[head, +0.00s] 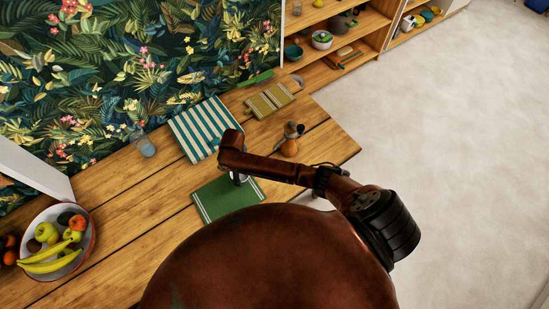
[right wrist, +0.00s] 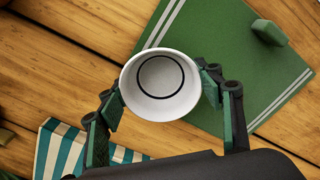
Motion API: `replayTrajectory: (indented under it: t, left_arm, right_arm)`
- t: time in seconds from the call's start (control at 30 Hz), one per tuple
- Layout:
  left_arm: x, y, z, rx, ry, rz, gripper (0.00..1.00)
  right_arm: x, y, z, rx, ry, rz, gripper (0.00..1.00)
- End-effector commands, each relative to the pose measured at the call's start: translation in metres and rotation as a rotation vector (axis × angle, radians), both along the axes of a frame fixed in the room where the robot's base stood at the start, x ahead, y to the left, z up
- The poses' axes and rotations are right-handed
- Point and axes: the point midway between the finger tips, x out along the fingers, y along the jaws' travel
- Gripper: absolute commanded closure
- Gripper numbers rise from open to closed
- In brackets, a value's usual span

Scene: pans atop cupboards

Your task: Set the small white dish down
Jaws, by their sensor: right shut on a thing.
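The small white dish (right wrist: 160,86) is round, with a dark ring inside. It sits between the fingers of my right gripper (right wrist: 161,92), which is shut on it in the right wrist view. The dish lies over the edge of a green mat (right wrist: 205,35) with white stripes. Whether it touches the mat or hangs above it I cannot tell. In the head view my right gripper (head: 238,180) is mostly hidden under my arm, over the back of the green mat (head: 222,203). My left gripper is not in view.
A teal-striped cloth (head: 203,127) lies behind the mat. A wooden grinder (head: 290,142) stands to the right, a glass (head: 145,146) to the left. A fruit bowl (head: 88,240) is at far left. A small green object (right wrist: 268,32) is on the mat. Bare wood lies left of the mat.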

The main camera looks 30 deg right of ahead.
Motion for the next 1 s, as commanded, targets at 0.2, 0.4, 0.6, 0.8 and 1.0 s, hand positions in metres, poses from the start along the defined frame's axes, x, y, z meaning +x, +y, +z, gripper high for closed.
replayTrajectory:
  t: [0.2, 0.4, 0.6, 0.8, 1.0]
  left_arm:
    - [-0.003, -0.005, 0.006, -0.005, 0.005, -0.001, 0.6]
    - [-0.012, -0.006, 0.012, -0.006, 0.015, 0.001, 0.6]
    - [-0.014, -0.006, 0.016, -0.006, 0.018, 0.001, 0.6]
    - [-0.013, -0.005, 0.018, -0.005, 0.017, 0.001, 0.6]
    - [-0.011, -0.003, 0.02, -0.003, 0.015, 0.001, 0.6]
  right_arm:
    - [0.003, -0.049, 0.0, -0.006, -0.001, -0.001, 0.66]
    - [0.008, -0.1, 0.001, -0.005, -0.002, -0.001, 0.66]
    - [0.011, -0.144, 0.001, -0.003, -0.001, 0.0, 0.66]
    - [0.013, -0.162, 0.0, -0.002, -0.002, 0.002, 0.66]
    - [0.013, -0.176, -0.013, 0.0, 0.001, 0.001, 0.66]
